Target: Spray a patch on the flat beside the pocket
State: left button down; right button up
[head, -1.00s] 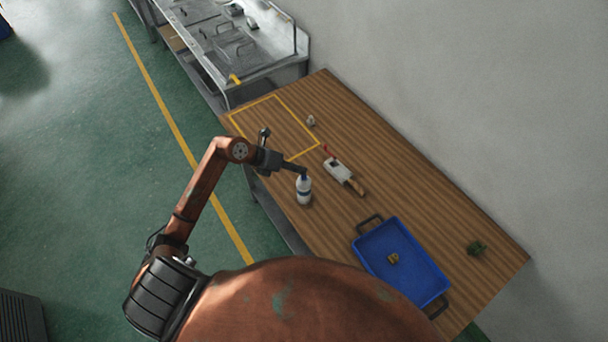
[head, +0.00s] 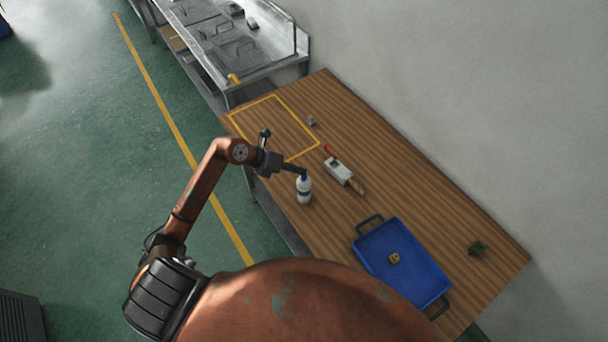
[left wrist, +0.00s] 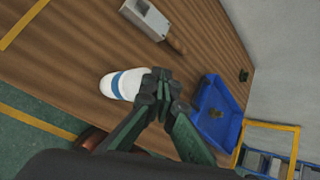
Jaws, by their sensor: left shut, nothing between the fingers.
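A white bottle (head: 304,191) with a blue band stands upright on the wooden table near its left edge. It also shows in the left wrist view (left wrist: 118,85), partly behind the fingers. My left gripper (head: 303,170) is shut and empty, its fingertips at the bottle's top. In the left wrist view the fingers (left wrist: 160,82) meet over the top end of the bottle; I cannot tell whether they touch it. A pale grey block-like tool (head: 338,170) with a red part and a wooden handle lies right of the bottle. No pocket can be made out. My right gripper is not in view.
A blue tray (head: 435,262) with handles holds a small tan piece (head: 393,258). A yellow outlined square (head: 252,105) is marked on the table, with a small grey object (head: 311,120) beside it. A green item (head: 477,248) lies near the wall. A metal bench (head: 262,75) adjoins the table.

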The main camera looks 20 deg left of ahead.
pick_arm(q)
jog(key=shift+r+p, duration=0.3)
jog(key=shift+r, duration=0.1)
notch_tip(320, 180, up, 6)
jog(key=p, duration=0.4)
dwell(0.4)
dwell(1.6)
